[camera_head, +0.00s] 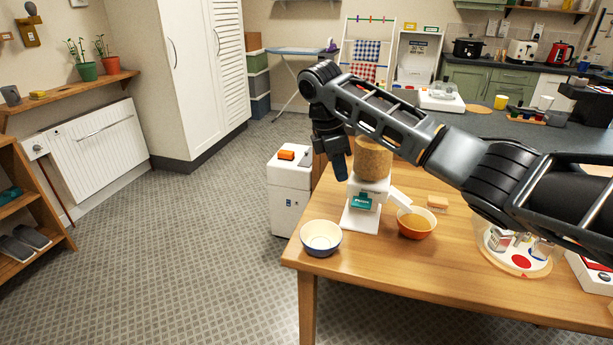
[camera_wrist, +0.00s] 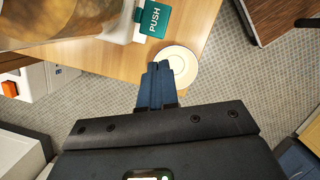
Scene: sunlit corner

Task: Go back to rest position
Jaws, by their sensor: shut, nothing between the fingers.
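My gripper (camera_head: 340,166) hangs at the end of my raised arm, fingers pointing down, just left of the dispenser (camera_head: 362,219) with the brown-filled hopper. In the wrist view my gripper (camera_wrist: 157,86) shows its blue fingers pressed together, with nothing between them. The dispenser has a green PUSH plate (camera_wrist: 154,18), which shows near the top of the wrist view. An empty bowl (camera_head: 320,237), white inside with a dark outside, stands on the table below and left of my gripper. It also shows past my fingertips in the wrist view (camera_wrist: 184,66).
The wooden table (camera_head: 390,268) also holds an orange bowl (camera_head: 416,223) with brown contents and a round tray (camera_head: 515,262) at right. A white bin (camera_head: 290,195) with an orange item on top stands by the table's left edge. The floor (camera_head: 190,250) at left is open.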

